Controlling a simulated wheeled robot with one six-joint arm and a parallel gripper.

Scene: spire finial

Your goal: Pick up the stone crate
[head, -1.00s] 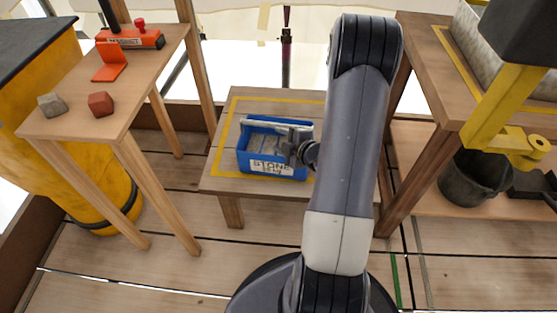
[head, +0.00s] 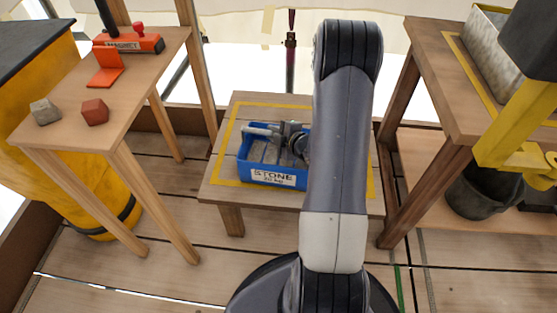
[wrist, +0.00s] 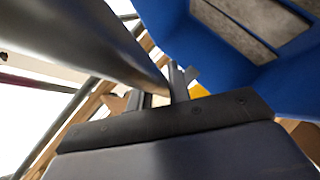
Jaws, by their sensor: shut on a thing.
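The stone crate (head: 243,172) is a blue open box with a white "STONE" label and grey blocks inside. It appears to rest upright on the low wooden table (head: 218,188), inside the yellow outline. A grey bar handle (head: 258,131) spans its top. My gripper (head: 288,131) is at the handle, above the crate, and is shut on it. In the wrist view the handle (wrist: 95,40) runs large and dark to the fingers (wrist: 165,90), and the blue crate wall (wrist: 185,45) shows at upper right. My arm hides the right end of the crate and handle.
At left a tall stand (head: 130,85) carries a red magnet tool (head: 130,42) and two small stones, one grey and one red. At right stands a workbench (head: 437,75) with a trough on top and a dark bucket (head: 475,195) below. Floor shows in front.

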